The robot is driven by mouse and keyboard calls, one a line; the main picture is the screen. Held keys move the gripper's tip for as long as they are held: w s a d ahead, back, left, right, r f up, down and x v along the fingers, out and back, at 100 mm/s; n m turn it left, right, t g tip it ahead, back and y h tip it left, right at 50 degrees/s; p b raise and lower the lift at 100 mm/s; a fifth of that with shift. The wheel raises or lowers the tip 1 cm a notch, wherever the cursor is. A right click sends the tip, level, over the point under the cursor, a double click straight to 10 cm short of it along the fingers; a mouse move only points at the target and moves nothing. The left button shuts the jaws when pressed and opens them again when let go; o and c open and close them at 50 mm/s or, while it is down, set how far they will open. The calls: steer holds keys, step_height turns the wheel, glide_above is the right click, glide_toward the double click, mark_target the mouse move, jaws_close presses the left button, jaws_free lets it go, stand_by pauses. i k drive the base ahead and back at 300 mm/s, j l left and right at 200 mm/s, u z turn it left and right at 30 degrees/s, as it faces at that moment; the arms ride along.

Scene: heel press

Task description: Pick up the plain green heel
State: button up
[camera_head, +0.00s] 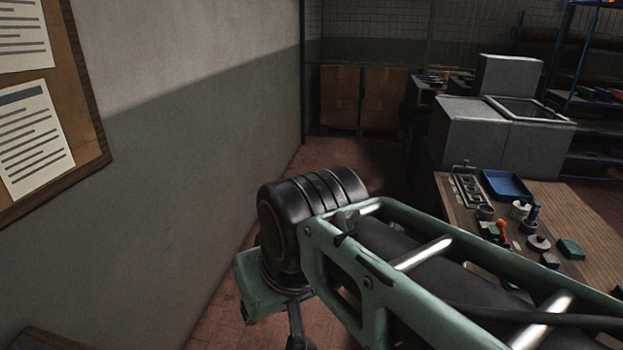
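A small dark green block (570,249), which looks like the plain green heel, lies on the wooden bench at the right. It is small in the picture, so its exact shape and any markings cannot be made out. My gripper is not in view.
Grey cabinets (465,135) stand behind. A wall with a noticeboard (85,110) is at left.

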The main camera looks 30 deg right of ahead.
mark_target(492, 232)
steer(key=i+z, duration=1.15)
steer(key=i, duration=0.2)
steer(key=i+j+z, duration=0.15)
steer(key=i+z, duration=0.15)
steer(key=i, duration=0.2)
steer(key=i+z, duration=0.2)
steer(key=z, duration=0.15)
steer(key=i+z, duration=0.2)
steer(key=z, duration=0.2)
steer(key=i+z, duration=0.35)
steer(key=k, duration=0.1)
